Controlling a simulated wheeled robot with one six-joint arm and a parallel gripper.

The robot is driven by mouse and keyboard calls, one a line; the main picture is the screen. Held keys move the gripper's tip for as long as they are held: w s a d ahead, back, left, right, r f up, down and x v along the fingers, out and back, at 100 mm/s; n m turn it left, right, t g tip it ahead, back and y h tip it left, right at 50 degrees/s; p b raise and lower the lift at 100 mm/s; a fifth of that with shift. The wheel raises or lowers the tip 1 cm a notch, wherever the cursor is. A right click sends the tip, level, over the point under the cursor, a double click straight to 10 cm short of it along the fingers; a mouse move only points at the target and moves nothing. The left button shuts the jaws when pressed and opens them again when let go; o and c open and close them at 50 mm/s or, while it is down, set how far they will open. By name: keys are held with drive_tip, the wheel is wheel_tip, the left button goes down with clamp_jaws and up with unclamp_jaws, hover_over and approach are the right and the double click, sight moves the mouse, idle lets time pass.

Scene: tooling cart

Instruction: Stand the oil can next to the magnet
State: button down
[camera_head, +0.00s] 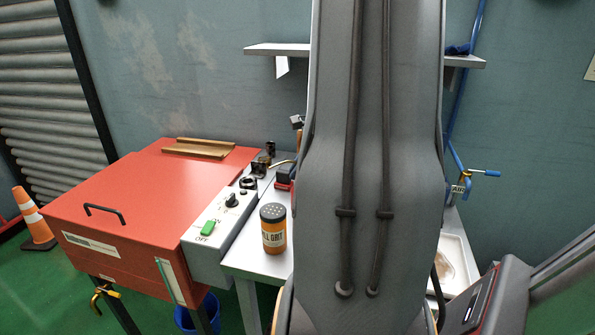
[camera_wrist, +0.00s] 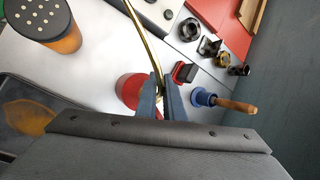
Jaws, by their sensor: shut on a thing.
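My gripper (camera_wrist: 160,88) is shut on the oil can, with the thin brass spout (camera_wrist: 137,27) running up from between the fingers in the wrist view. The can's red body (camera_wrist: 130,92) shows just left of the fingers, partly hidden by them. I cannot tell whether its base touches the bench. In the head view my arm hides the can's body, and only the spout (camera_head: 281,162) shows. A small red and dark block (camera_wrist: 184,72), which looks like the magnet, stands just right of the fingers; it also shows in the head view (camera_head: 285,173).
An orange shaker with a dark perforated lid (camera_head: 273,228) stands at the bench's front left. A red cabinet (camera_head: 150,200) adjoins at left. A pale tray (camera_head: 457,247) is at right.

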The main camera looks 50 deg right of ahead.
drive_tip(key=c, duration=2.2)
unclamp_jaws()
drive_tip(key=shift+s+a+f, duration=0.15)
drive_tip(key=shift+f, duration=0.3)
drive_tip(key=o, duration=0.5)
drive_tip(key=shift+c, duration=0.2)
drive_tip(key=o, duration=0.4)
drive_tip(key=shift+r, duration=0.1)
drive_tip(key=shift+r, duration=0.1)
drive_tip(key=v, duration=0.6)
drive_tip(key=b+v, duration=0.1)
drive_tip(key=v, duration=0.5)
drive_tip(key=shift+d, duration=0.2)
